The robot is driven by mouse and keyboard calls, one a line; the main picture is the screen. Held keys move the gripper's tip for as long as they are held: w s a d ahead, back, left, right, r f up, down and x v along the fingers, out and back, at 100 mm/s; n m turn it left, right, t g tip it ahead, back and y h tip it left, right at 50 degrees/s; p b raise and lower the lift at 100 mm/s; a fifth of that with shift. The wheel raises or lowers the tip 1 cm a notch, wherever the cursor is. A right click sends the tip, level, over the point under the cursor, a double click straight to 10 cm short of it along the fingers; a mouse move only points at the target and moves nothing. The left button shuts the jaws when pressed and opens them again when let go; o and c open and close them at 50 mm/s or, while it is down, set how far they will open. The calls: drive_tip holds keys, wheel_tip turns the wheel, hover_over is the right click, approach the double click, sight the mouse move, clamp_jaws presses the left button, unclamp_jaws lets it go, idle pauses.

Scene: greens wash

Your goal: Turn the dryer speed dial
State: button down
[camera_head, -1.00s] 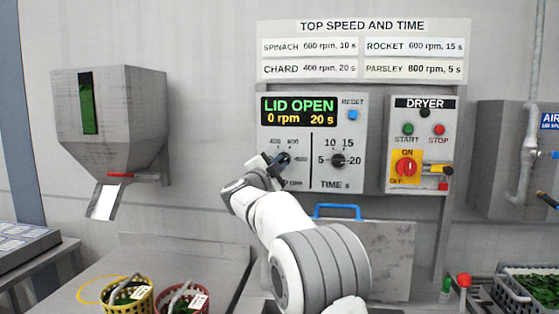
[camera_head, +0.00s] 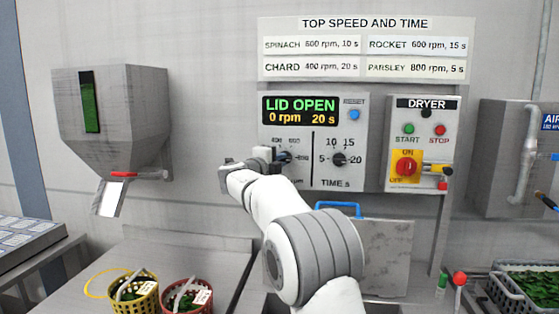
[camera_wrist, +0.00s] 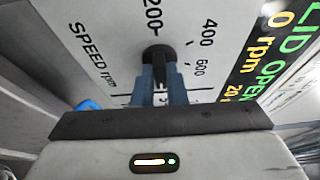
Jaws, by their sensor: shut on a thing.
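The speed dial (camera_wrist: 158,54) is a small dark knob on the white dryer panel, ringed by marks including 200, 400 and 600 in the wrist view. My gripper (camera_wrist: 160,76) has its two blue fingers shut on the dial, one on each side. In the head view my gripper (camera_head: 282,157) is at the left part of the panel and hides much of the dial and its label. I cannot tell which mark the dial points to. The display (camera_head: 300,111) reads LID OPEN, 0 rpm, 20 s.
The time dial (camera_head: 338,159) is close to the right of my gripper. A blue reset button (camera_head: 354,115) is above it. The dryer switch box (camera_head: 423,145) is further right. A blue handle (camera_head: 338,206) stands below the panel. A hopper (camera_head: 112,120) hangs at left.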

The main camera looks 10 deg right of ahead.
drive_tip(key=shift+f, duration=0.1)
idle(0.3)
drive_tip(key=c, duration=1.5)
unclamp_jaws()
drive_tip(key=shift+o, duration=0.2)
drive_tip(key=b+v, duration=0.1)
drive_tip(key=v, duration=0.6)
drive_tip(key=shift+s+a, duration=0.25)
drive_tip(key=shift+a, duration=0.05)
